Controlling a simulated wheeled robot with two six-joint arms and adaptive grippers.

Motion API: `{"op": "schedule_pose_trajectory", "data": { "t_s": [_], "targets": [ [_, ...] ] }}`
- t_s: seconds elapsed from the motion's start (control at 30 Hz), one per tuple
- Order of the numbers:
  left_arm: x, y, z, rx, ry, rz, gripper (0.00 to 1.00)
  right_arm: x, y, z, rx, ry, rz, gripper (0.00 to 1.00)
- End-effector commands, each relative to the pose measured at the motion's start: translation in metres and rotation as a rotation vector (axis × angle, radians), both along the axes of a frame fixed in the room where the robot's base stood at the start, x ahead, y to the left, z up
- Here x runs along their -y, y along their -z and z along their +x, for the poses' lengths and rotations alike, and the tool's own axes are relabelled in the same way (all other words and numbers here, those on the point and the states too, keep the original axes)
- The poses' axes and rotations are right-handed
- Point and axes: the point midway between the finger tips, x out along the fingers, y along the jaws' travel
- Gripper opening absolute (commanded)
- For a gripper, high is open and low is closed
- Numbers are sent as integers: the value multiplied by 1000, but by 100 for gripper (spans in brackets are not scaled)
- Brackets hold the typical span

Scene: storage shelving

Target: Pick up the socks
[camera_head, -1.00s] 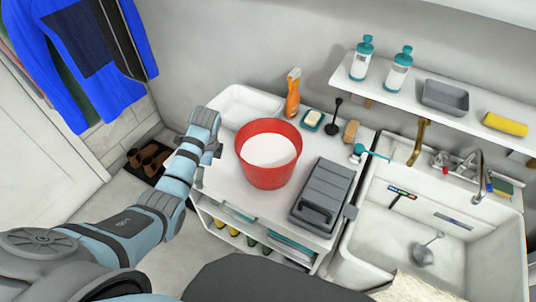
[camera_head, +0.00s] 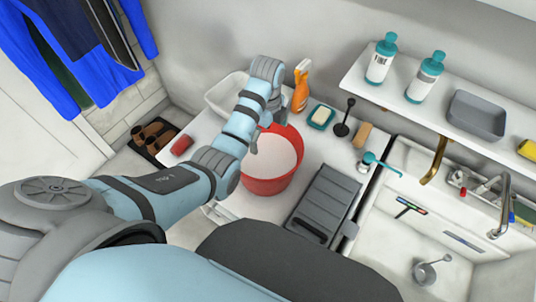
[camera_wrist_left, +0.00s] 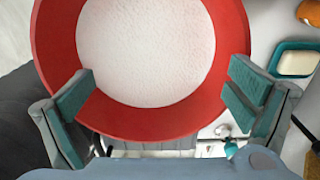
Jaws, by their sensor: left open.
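A small dark red bundle (camera_head: 181,145), possibly the rolled socks, lies at the left end of the white counter (camera_head: 205,125) in the head view. I cannot tell for sure that it is socks. My left gripper (camera_wrist_left: 162,80) is open and empty, its two teal-padded fingers apart over the near side of a red bucket (camera_wrist_left: 225,25). In the head view the left wrist is above the back of the bucket (camera_head: 270,187), and the arm hides much of the gripper and part of the counter. The bucket holds something white. My right gripper is not seen.
A white basin (camera_head: 222,92), orange spray bottle (camera_head: 300,88), soap dish (camera_head: 321,117) and brush (camera_head: 344,120) stand behind the bucket. A grey toolbox (camera_head: 324,205) is right of it, then a sink (camera_head: 400,240). A shelf (camera_head: 400,95) holds bottles above.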

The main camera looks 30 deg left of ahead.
Motion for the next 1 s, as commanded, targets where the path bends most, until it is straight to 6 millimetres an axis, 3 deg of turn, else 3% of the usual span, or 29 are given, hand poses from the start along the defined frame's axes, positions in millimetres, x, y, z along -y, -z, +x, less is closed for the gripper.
{"op": "schedule_pose_trajectory", "data": {
  "t_s": [0.03, 0.13, 0.3, 0.53, 0.8, 1.0],
  "targets": [
    [1, 17, -1, -5, 2, 0, 98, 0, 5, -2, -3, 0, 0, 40],
    [2, 44, -1, -5, 3, 0, 98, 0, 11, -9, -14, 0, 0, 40],
    [1, 69, -2, -3, 2, 0, 98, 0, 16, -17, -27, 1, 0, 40],
    [-2, 112, -9, -3, -1, 1, 98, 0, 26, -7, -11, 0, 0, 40],
    [-3, 118, -9, 0, -2, 1, 98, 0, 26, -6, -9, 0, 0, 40],
    [-3, 118, -9, 0, -2, 1, 68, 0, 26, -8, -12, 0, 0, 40]
  ]
}}
